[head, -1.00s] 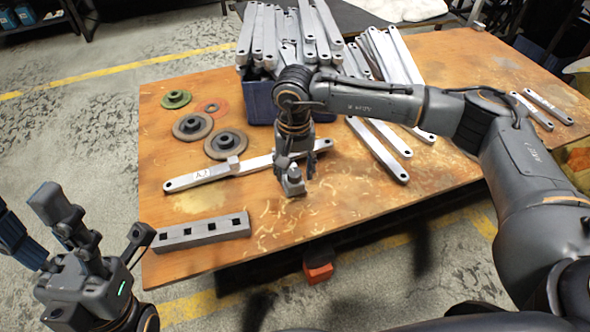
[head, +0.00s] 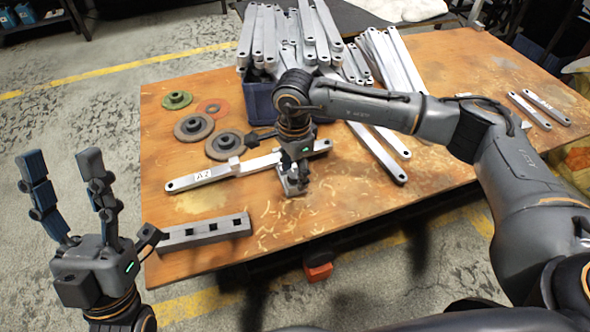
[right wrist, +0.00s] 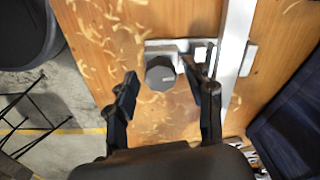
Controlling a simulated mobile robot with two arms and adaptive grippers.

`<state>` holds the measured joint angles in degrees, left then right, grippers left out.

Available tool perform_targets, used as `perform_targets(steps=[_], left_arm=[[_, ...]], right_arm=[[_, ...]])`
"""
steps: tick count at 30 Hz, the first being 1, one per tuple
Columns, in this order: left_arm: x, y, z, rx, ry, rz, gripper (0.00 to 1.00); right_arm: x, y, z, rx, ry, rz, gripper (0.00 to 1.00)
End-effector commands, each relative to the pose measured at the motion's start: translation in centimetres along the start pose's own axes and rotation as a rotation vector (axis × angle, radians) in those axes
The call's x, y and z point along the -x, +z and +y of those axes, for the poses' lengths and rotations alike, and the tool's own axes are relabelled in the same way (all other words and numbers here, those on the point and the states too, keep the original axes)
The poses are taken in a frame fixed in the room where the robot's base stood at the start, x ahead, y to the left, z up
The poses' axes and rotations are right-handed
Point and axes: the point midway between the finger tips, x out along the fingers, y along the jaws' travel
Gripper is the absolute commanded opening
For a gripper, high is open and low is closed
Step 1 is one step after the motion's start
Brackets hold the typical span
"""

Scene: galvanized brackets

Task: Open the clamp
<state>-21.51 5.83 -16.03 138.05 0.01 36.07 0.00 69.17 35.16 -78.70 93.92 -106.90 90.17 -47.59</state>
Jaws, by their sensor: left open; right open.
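The clamp (head: 295,186) is a small metal fixture on the wooden table, beside a long galvanized bracket (head: 240,169) marked "A2". In the head view my right gripper (head: 297,172) is directly over the clamp and hides much of it. In the right wrist view the clamp shows a dark round knob (right wrist: 159,74) on a light metal base, next to the bracket (right wrist: 236,45). My right fingers are open, one on each side of the knob; contact cannot be told. My left gripper (head: 62,165) is open and empty, fingers up, left of the table.
A blue bin (head: 262,102) full of brackets stands behind my right gripper, with loose brackets (head: 378,152) to its right. Dark discs (head: 194,127) lie at the back left. A grey block with square holes (head: 205,233) lies at the front left edge. Shavings litter the wood.

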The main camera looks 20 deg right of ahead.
Motion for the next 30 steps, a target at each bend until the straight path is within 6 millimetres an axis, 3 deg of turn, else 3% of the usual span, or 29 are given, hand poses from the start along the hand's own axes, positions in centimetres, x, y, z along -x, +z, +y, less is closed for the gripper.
perform_targets(steps=[23,30], left_arm=[[0.05,-0.46,0.03,0.000,0.001,0.025,0.50],[0.04,-0.44,0.05,0.001,0.002,0.024,0.50]], right_arm=[[0.03,-0.01,-0.03,-0.027,-0.001,0.000,0.53],[0.02,-0.02,-0.03,-0.027,-0.001,0.000,0.04]])
